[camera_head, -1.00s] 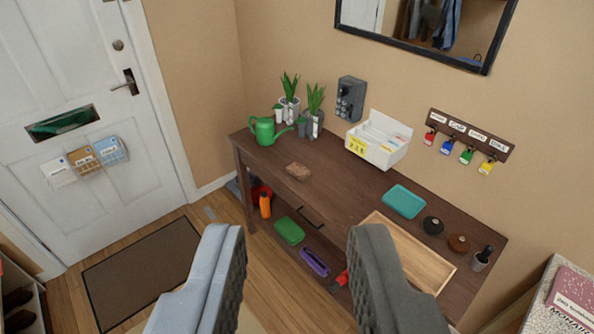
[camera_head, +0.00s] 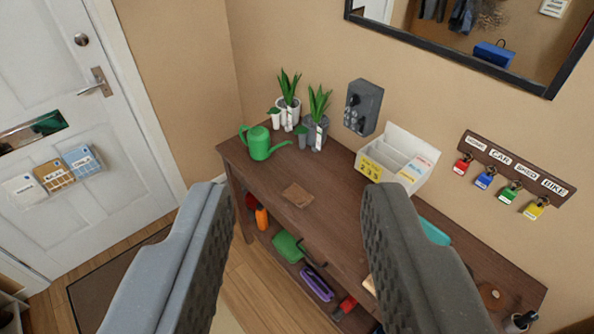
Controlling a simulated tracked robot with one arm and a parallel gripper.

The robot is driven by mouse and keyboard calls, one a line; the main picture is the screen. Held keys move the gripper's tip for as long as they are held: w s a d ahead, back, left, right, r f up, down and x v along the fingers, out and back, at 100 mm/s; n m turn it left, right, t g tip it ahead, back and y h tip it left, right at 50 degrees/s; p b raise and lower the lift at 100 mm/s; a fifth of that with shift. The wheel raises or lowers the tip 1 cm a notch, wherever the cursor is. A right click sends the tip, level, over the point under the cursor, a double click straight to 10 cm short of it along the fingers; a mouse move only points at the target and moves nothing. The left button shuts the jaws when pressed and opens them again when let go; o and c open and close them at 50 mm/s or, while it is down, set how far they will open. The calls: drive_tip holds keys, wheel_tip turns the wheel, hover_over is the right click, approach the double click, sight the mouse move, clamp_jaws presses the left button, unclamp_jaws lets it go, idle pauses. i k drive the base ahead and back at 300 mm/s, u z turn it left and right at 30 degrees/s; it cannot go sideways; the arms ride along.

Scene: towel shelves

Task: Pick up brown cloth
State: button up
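A small flat brown cloth (camera_head: 297,195) lies on the dark wooden console table (camera_head: 335,188), left of the middle of its top. My gripper (camera_head: 285,200) is open, with its two grey fingers wide apart and nothing between them. In the picture the cloth appears in the gap between the fingers, but the gripper is still above and short of the table. The right finger hides part of the table top and of the things on its right side.
A green watering can (camera_head: 260,143) and potted plants (camera_head: 316,135) stand behind the cloth. A white letter box (camera_head: 398,160) stands to its right. A mirror (camera_head: 480,40), key rack (camera_head: 515,172) and grey wall box (camera_head: 363,106) hang above. The table top around the cloth is clear.

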sight(297, 195)
drive_tip(key=u, duration=0.15)
drive_tip(key=i, duration=1.55)
drive_tip(key=u, duration=0.1)
